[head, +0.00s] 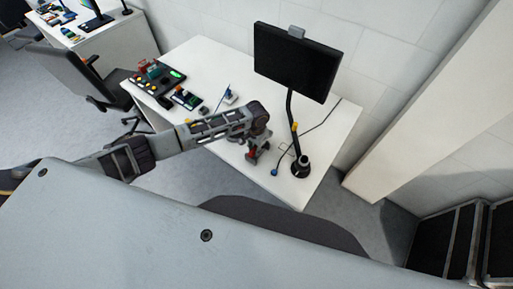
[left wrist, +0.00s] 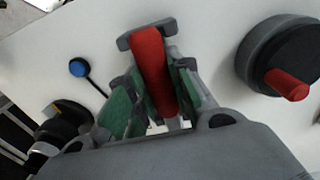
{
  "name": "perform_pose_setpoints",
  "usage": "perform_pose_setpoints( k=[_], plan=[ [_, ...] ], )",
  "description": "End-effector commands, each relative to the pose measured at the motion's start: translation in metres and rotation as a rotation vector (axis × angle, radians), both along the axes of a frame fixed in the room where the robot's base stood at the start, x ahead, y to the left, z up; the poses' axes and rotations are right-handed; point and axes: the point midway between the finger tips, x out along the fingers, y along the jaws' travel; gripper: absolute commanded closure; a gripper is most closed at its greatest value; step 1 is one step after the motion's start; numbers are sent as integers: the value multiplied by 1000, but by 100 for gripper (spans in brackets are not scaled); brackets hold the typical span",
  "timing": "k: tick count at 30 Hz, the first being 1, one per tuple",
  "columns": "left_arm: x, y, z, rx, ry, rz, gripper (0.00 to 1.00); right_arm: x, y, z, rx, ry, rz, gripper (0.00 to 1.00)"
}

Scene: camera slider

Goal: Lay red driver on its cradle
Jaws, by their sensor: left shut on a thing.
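My left gripper (head: 256,150) is over the near part of the white table, in front of the monitor stand. In the left wrist view its green-padded fingers (left wrist: 150,105) are shut on the red driver (left wrist: 152,58), whose thick red body lies between them. A grey piece with two short ends (left wrist: 130,41) shows at the far end of the red body. It may be the cradle; I cannot tell whether the driver rests on it or is above it. My right gripper is not in view.
A dark round object with a red peg (left wrist: 288,84) is right of the gripper. A blue-ended rod (left wrist: 78,68) lies at left. The monitor (head: 297,62) stands on a round black base (head: 301,169). A control box (head: 158,80) is at the table's far left.

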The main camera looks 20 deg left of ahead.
Motion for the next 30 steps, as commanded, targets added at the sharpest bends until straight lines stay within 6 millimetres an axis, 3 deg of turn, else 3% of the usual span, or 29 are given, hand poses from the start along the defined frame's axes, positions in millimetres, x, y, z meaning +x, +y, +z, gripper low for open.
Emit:
perform_pose_setpoints(
  k=[11, 12, 17, 30],
  plan=[
    [0, 0, -4, -1, 0, 0, 100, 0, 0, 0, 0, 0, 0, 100],
    [0, 0, -4, 0, -1, 0, 73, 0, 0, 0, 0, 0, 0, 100],
    [0, 0, -4, 0, 0, 0, 53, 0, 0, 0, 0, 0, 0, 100],
    [0, 0, -2, 0, 0, 0, 53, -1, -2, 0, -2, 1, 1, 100]
  ],
)
